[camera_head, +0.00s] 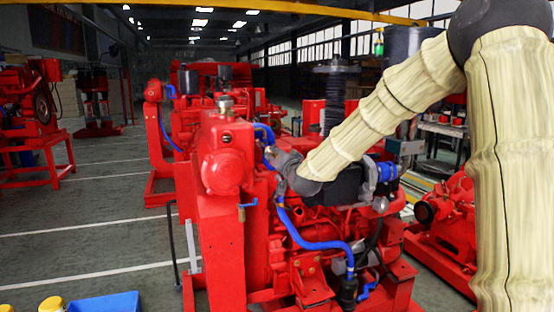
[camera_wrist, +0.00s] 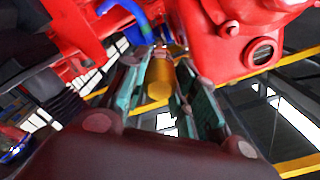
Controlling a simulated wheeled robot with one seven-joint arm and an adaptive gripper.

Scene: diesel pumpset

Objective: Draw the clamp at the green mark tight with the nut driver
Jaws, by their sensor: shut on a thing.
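In the wrist view my gripper (camera_wrist: 158,66) is shut on the nut driver (camera_wrist: 159,80), whose yellow-orange handle shows between the teal finger pads. Its far end points toward red engine parts beside a blue hose (camera_wrist: 135,28). In the head view my gripper (camera_head: 284,166) is above the engine, just right of the red front housing (camera_head: 228,160) and close to a blue hose (camera_head: 262,131). The driver itself cannot be made out there. I cannot make out the clamp or a green mark on it, nor whether the driver touches anything.
The red diesel engine (camera_head: 300,275) fills the middle, with a long blue hose (camera_head: 310,240) along its side. A blue tray (camera_head: 106,303) and yellow-lidded pots (camera_head: 51,303) are at the lower left. A red pump (camera_head: 450,215) stands at the right.

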